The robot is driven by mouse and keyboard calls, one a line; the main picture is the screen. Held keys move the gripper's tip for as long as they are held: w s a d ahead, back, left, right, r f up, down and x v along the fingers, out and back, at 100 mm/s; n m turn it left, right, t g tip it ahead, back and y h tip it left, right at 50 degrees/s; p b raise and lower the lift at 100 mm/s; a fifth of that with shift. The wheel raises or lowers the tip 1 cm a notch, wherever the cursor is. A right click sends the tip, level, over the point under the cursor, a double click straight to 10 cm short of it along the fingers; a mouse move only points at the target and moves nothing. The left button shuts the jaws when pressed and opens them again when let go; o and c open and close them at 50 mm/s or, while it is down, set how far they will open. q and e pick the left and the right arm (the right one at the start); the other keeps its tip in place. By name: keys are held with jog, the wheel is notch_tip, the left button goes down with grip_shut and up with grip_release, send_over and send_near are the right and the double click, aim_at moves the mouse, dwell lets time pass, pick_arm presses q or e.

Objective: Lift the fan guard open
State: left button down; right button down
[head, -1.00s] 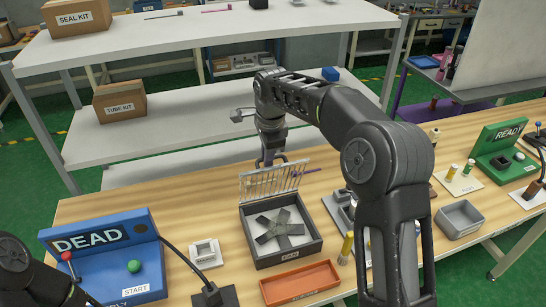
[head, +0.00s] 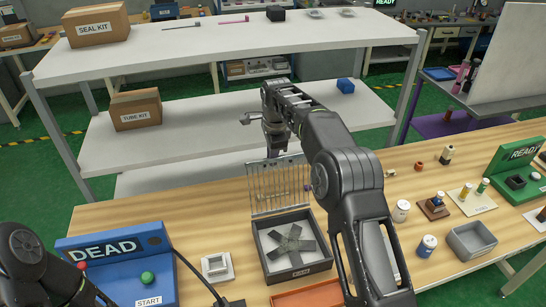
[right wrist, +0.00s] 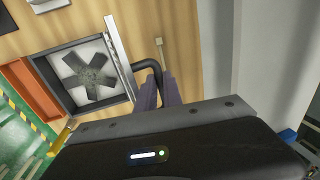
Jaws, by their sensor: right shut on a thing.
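The fan guard (head: 278,186), a grey wire grille, stands raised nearly upright at the back edge of the dark square fan box (head: 262,250). The grey-bladed fan (head: 291,245) lies exposed inside the box. In the right wrist view the guard (right wrist: 119,55) shows edge-on as a thin pale strip beside the fan (right wrist: 90,76). My right gripper (right wrist: 158,90) is shut on the guard's black bent handle (right wrist: 149,66). In the head view the right gripper is at the guard's top edge, and its fingertips are mostly hidden.
A grey bin (head: 471,240) and several small parts are at right. White shelves (head: 180,142) rise behind the table.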

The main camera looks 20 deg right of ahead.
jog(key=shift+w+d+r, duration=0.1)
jog(key=shift+r, duration=0.1)
jog(key=c, duration=1.7)
grip_release()
jog(key=shift+o, duration=1.1)
jog(key=shift+f, duration=0.1)
notch_tip(320, 180, up, 8)
jog(key=s+b, duration=0.1)
jog(key=shift+s+f, duration=0.15)
jog(key=shift+s, duration=0.2)
jog(key=shift+f, duration=0.1)
